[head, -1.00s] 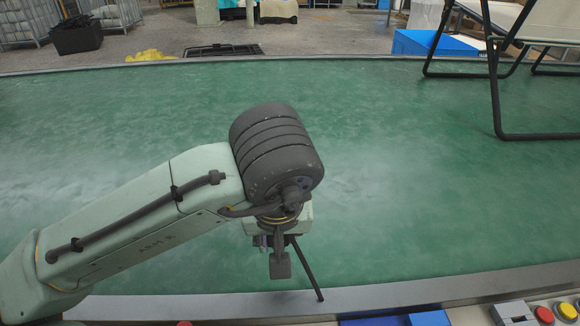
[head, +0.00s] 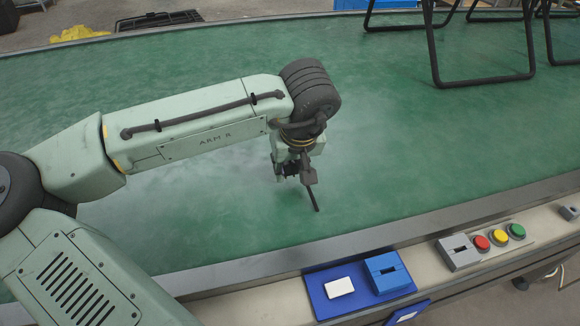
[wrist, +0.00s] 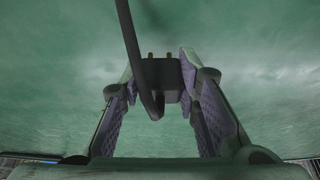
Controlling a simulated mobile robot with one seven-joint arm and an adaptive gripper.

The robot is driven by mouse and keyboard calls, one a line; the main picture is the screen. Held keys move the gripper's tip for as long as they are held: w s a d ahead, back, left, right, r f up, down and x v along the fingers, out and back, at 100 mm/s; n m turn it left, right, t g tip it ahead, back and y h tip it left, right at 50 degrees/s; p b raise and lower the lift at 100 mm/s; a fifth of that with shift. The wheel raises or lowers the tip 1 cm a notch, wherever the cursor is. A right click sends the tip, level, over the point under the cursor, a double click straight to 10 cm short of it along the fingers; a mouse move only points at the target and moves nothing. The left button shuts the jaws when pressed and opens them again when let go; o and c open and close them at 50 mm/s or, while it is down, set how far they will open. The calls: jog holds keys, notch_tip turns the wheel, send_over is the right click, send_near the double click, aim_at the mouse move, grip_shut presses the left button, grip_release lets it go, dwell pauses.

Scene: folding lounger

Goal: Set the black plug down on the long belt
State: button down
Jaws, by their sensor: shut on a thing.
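My gripper (head: 292,172) hangs over the long green belt (head: 430,130), pointing down. In the wrist view its two purple-padded fingers (wrist: 165,95) are shut on the black plug (wrist: 172,72), a small dark block with two brass pins. A thick dark cable (wrist: 130,45) curves in front of the plug. In the head view the dark cable (head: 313,198) sticks out below the gripper to the lower right, while the plug itself is mostly hidden by the fingers. I cannot tell whether plug or cable touches the belt.
The belt surface around the gripper is clear. Black tubular lounger legs (head: 436,60) stand on the belt at the upper right. Along the near rail are a blue tray (head: 322,300) with a white block, a blue block (head: 388,273), a grey slotted block (head: 458,253) and coloured buttons (head: 498,238).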

jog(key=shift+f, duration=0.6)
jog(key=shift+f, duration=0.1)
jog(key=shift+f, duration=0.15)
jog(key=c, duration=1.2)
grip_release()
jog(key=shift+s+r, duration=0.1)
jog(key=shift+r, duration=0.4)
jog(key=v, duration=1.1)
jog(key=shift+r, duration=0.25)
